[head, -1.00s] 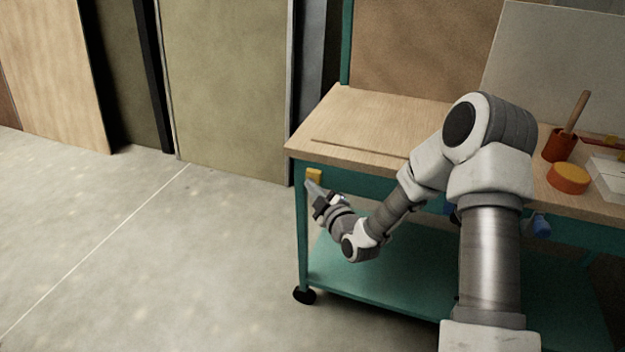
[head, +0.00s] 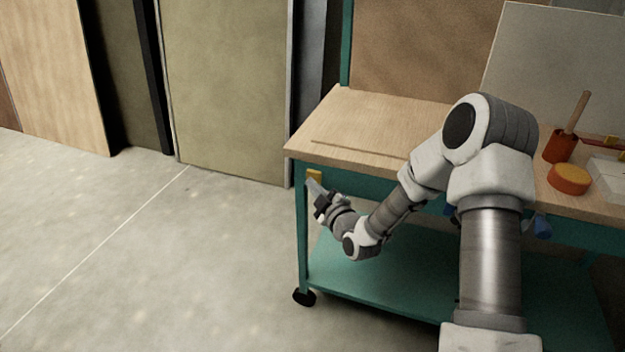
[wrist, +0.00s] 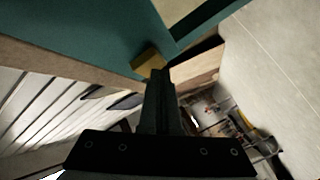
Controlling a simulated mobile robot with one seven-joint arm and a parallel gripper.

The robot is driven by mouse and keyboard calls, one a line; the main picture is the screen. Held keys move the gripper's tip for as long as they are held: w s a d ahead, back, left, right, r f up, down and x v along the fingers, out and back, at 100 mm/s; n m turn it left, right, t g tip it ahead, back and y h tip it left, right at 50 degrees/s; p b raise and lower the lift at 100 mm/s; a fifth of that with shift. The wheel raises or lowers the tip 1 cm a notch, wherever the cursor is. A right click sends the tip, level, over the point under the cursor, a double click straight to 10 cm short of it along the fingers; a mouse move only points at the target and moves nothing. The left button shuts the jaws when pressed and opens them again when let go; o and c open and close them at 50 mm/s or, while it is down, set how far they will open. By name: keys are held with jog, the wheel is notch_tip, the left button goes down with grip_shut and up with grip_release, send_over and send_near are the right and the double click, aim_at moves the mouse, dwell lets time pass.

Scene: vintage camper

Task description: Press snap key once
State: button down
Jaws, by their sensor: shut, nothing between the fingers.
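A small yellow block, likely the snap key (head: 316,174), sits on the teal front rail of the workbench, near its left leg. It also shows in the wrist view (wrist: 147,61), just beyond my fingertips. My gripper (head: 311,184) is shut and empty, its tip at the block's lower left in the head view. In the wrist view my gripper (wrist: 159,76) overlaps the block's lower right edge. I cannot tell whether the tip touches it. Any marking on the block is too small to read.
The wooden bench top (head: 350,120) overhangs just above the block. A teal lower shelf (head: 380,270) lies below my wrist. An orange cup (head: 561,146) and a round orange-and-yellow tub (head: 569,179) stand at the right. The floor to the left is clear.

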jog(key=shift+w+d, duration=0.1)
dwell(0.5)
jog(key=shift+s+a+b, duration=0.35)
jog(key=shift+s, duration=0.55)
jog(key=s, duration=0.1)
jog(key=s+a+b, duration=0.1)
jog(key=s, duration=0.2)
jog(key=shift+s+a, duration=0.35)
jog(key=shift+r, duration=0.1)
